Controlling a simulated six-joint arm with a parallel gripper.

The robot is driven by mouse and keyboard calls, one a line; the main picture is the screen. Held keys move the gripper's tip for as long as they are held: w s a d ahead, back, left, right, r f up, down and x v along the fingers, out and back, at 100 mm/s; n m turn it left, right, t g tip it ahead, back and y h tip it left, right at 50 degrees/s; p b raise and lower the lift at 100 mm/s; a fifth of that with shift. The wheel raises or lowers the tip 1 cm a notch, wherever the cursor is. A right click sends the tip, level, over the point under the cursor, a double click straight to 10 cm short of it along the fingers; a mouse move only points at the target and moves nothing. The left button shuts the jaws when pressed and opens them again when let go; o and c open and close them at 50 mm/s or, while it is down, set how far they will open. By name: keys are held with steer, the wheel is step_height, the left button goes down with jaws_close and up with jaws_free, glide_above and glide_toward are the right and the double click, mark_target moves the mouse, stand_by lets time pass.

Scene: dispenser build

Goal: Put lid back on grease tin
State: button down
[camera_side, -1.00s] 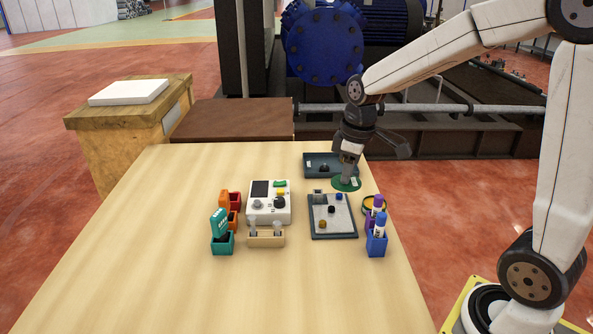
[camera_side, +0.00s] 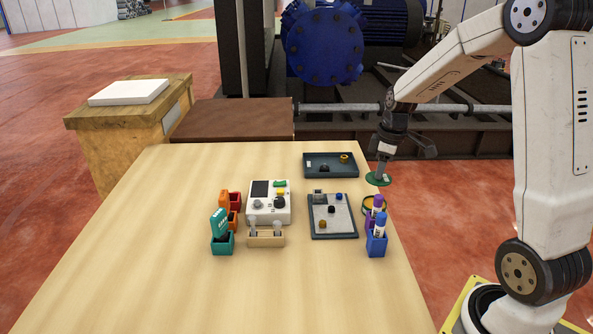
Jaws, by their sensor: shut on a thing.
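My gripper (camera_side: 380,178) is shut on the green round lid (camera_side: 376,181) and holds it in the air, above and a little behind the grease tin. The grease tin (camera_side: 366,207) stands open near the table's right edge. Its yellowish rim and darker inside show, and the marker holder partly hides it. A clear gap lies between lid and tin in the picture.
A blue holder (camera_side: 376,246) with purple and blue markers stands just in front of the tin. A grey board (camera_side: 343,222) with small knobs lies to its left. A dark tray (camera_side: 318,171) lies behind. A white device (camera_side: 257,208) stands left. The table's front left is clear.

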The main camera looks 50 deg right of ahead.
steer(key=shift+f, duration=0.35)
steer(key=shift+f, duration=3)
steer(key=shift+f, duration=0.2)
stand_by(0.4)
jaws_free()
stand_by(0.6)
steer(key=shift+r, duration=0.25)
steer(key=shift+r, duration=3.3)
